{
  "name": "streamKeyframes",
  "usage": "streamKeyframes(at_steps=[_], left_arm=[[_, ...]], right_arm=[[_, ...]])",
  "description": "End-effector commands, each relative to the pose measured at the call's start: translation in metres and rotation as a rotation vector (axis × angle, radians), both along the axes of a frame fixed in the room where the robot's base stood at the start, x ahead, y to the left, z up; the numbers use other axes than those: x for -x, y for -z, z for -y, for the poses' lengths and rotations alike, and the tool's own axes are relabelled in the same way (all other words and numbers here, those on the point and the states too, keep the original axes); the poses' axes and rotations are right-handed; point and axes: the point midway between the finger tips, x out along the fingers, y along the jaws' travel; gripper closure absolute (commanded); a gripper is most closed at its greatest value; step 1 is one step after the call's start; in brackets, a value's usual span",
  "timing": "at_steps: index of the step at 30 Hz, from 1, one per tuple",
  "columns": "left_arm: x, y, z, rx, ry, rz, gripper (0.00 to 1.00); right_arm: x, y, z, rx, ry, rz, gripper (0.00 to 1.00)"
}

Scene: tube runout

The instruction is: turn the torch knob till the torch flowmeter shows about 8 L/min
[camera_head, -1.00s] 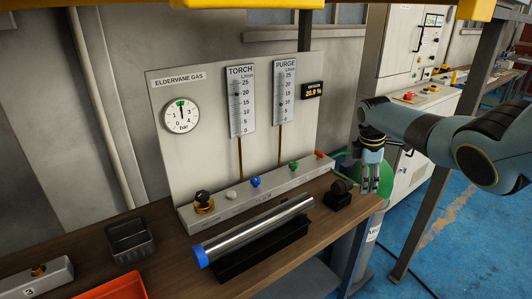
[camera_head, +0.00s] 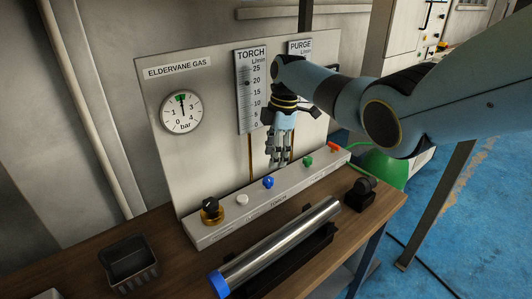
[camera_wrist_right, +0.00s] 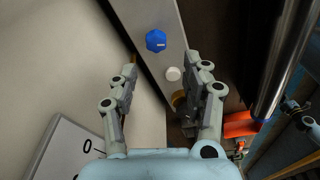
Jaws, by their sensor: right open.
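The torch flowmeter (camera_head: 251,95) stands on the upright panel, with its dark float near 20 L/min. The blue knob (camera_head: 268,182) sits on the grey manifold (camera_head: 215,232), just above the printed TORCH label. My right gripper (camera_head: 279,163) is open and empty, pointing down just above and slightly right of the blue knob, apart from it. In the right wrist view the blue knob (camera_wrist_right: 156,40) lies ahead, near the gap between the open fingers (camera_wrist_right: 166,62). The white knob (camera_wrist_right: 173,73) shows between the fingers. My left gripper is not in view.
The green knob (camera_head: 307,161) and red lever (camera_head: 334,147) are right of the gripper. A brass-and-black knob (camera_head: 211,209) is at the manifold's left end. A steel tube (camera_head: 275,245) lies in front. My right arm hides most of the purge flowmeter (camera_head: 300,46).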

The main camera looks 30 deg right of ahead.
Motion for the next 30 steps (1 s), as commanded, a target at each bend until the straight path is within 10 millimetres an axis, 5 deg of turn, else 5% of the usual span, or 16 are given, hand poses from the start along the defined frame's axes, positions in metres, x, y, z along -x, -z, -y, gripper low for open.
streamKeyframes(at_steps=[3,7,15,18,30], left_arm=[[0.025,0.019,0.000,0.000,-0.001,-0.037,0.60],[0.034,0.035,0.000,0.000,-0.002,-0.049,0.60],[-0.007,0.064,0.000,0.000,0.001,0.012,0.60],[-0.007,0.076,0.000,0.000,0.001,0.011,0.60],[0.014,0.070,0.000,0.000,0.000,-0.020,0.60]], right_arm=[[0.000,0.018,-0.002,0.000,0.000,-0.001,0.52],[-0.001,0.035,-0.004,0.000,0.000,-0.001,0.52],[-0.002,0.066,-0.008,0.001,0.001,-0.001,0.52],[-0.003,0.078,-0.010,0.001,0.002,-0.001,0.52],[-0.003,0.073,-0.010,0.001,0.001,0.000,0.53]])
